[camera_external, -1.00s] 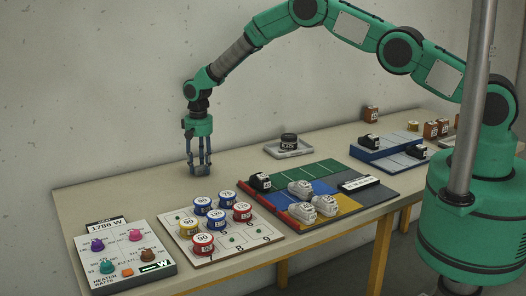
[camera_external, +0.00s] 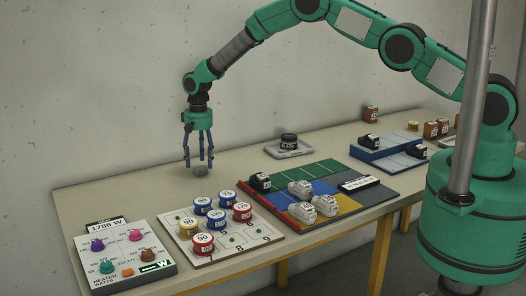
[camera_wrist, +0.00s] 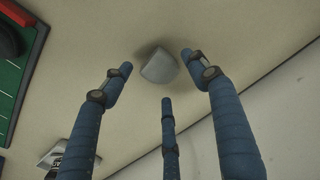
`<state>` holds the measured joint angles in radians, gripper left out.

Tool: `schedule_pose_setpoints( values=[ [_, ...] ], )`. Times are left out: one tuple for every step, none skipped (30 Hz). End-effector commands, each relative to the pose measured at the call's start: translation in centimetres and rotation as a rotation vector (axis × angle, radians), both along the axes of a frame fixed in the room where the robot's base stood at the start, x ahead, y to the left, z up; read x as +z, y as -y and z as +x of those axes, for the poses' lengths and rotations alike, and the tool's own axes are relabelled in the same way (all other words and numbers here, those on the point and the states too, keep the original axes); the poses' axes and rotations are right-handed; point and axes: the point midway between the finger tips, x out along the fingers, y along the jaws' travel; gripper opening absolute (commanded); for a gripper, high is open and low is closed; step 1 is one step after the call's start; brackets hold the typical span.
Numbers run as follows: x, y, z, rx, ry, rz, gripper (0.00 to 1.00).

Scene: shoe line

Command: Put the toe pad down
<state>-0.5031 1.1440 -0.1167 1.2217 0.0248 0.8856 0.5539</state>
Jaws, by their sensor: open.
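The toe pad (camera_wrist: 160,67) is a small grey rounded piece lying on the bare table top at the back left. It also shows in the external view (camera_external: 201,171), just below the fingertips. My gripper (camera_external: 199,163) has three blue fingers, points straight down and is open above the pad. In the wrist view my gripper (camera_wrist: 158,80) has its fingers spread around the pad, with visible gaps between them and it.
A board with coloured round weights (camera_external: 221,250) stands in front. A heater panel (camera_external: 130,283) is at front left. A coloured mat with shoes (camera_external: 290,171) lies to the right. A scale with a dark jar (camera_external: 284,154) stands behind it. Table around the pad is clear.

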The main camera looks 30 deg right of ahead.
Motion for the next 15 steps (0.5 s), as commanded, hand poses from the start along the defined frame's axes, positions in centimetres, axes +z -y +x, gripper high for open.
schedule_pose_setpoints(
  values=[
    [0.9, 0.0, 0.1, 0.0, 0.002, 0.001, 0.59],
    [1.3, 0.0, 0.1, 0.0, 0.001, 0.001, 0.59],
    [1.9, 0.0, 0.1, 0.0, 0.002, 0.001, 0.59],
    [2.4, 0.0, 0.1, 0.0, 0.002, 0.001, 0.59],
    [2.9, 0.0, 0.1, 0.0, 0.002, 0.001, 0.59],
    [3.6, 0.1, 0.1, 0.0, 0.002, 0.001, 0.59],
    [4.1, 0.1, 0.1, 0.0, 0.001, 0.001, 0.59],
    [4.7, 0.1, 0.1, 0.0, 0.002, 0.001, 0.59],
    [5.3, 0.1, 0.1, 0.0, 0.002, 0.001, 0.59],
    [5.8, 0.1, 0.1, 0.0, 0.002, 0.001, 0.59],
    [6.2, 0.1, 0.1, 0.0, 0.002, 0.001, 0.59],
    [6.8, 0.1, 0.1, 0.0, 0.001, 0.001, 0.59],
    [7.2, 0.1, 0.1, 0.0, 0.001, 0.001, 0.59],
    [7.6, 0.2, 0.1, 0.0, 0.001, 0.0, 0.59],
    [8.0, 0.2, 0.1, 0.0, 0.001, 0.0, 0.59]
  ],
)
